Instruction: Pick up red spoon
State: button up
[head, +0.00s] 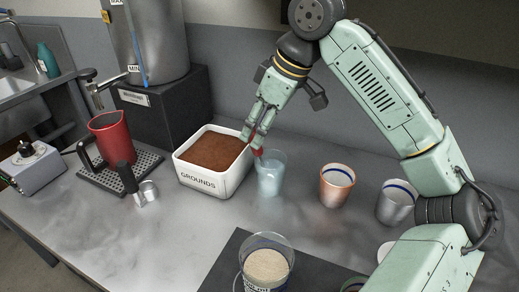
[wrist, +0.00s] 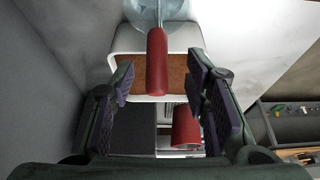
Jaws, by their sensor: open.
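The red spoon stands tilted in the clear glass (head: 270,176), with its red handle (head: 257,152) sticking up over the rim. In the wrist view the handle (wrist: 157,62) shows large, and the glass (wrist: 150,14) is at the top edge. My gripper (head: 254,136) is at the handle's upper end, above the glass and beside the grounds bin. In the wrist view my open gripper (wrist: 162,88) has a finger on each side of the handle's end, with gaps to both. The spoon's lower part is hard to make out inside the glass.
The white grounds bin (head: 202,180) stands just left of the glass. A copper cup (head: 336,186) and a silver cup (head: 396,203) stand to the right. A red pitcher (head: 112,138) is at the left, and a clear measuring jug (head: 266,270) stands in front.

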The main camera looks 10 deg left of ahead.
aim_at(260, 158)
jog(key=shift+p+x, duration=0.3)
jog(key=shift+x, duration=2)
jog(key=shift+w+d, duration=0.15)
grip_shut()
